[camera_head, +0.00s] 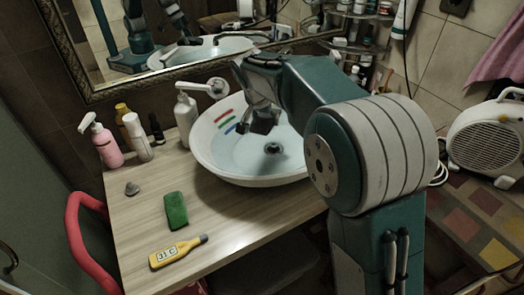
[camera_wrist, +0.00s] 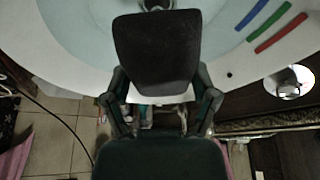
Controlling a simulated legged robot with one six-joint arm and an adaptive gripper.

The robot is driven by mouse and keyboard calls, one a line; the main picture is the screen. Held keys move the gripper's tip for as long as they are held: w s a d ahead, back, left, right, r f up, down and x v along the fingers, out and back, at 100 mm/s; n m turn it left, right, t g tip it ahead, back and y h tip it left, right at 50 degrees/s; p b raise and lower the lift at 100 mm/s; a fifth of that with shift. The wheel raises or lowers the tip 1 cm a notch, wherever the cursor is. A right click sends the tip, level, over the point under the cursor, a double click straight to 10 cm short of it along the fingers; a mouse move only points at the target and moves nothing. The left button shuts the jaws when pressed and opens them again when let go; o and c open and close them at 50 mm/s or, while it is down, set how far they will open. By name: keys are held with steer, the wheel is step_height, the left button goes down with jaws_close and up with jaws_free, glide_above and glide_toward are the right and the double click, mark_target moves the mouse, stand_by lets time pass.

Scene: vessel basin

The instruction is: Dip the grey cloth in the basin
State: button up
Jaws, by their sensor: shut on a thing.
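The white basin (camera_head: 225,168) stands on the wooden counter and holds pale, clear-looking water, with a dark drain at the bottom. My gripper (camera_head: 262,112) is over the left half of the basin, pointing down. It is shut on the grey cloth (camera_head: 265,124), a dark folded block with rounded corners. In the wrist view the cloth (camera_wrist: 157,52) fills the space between the fingers, with the basin (camera_wrist: 80,75) behind it. The cloth is within the basin's outline; I cannot tell whether it touches the water.
On the counter (camera_head: 235,222) are a green block (camera_head: 175,210), a yellow labelled thermometer-like object (camera_head: 178,252) and a small grey lump (camera_head: 132,188). Pink (camera_head: 102,145), white and dark bottles stand at the back left. A white pump bottle (camera_head: 186,115) is beside the basin. A framed mirror (camera_head: 180,45) is behind.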

mark_target(265, 116)
steer(key=shift+r, duration=1.55)
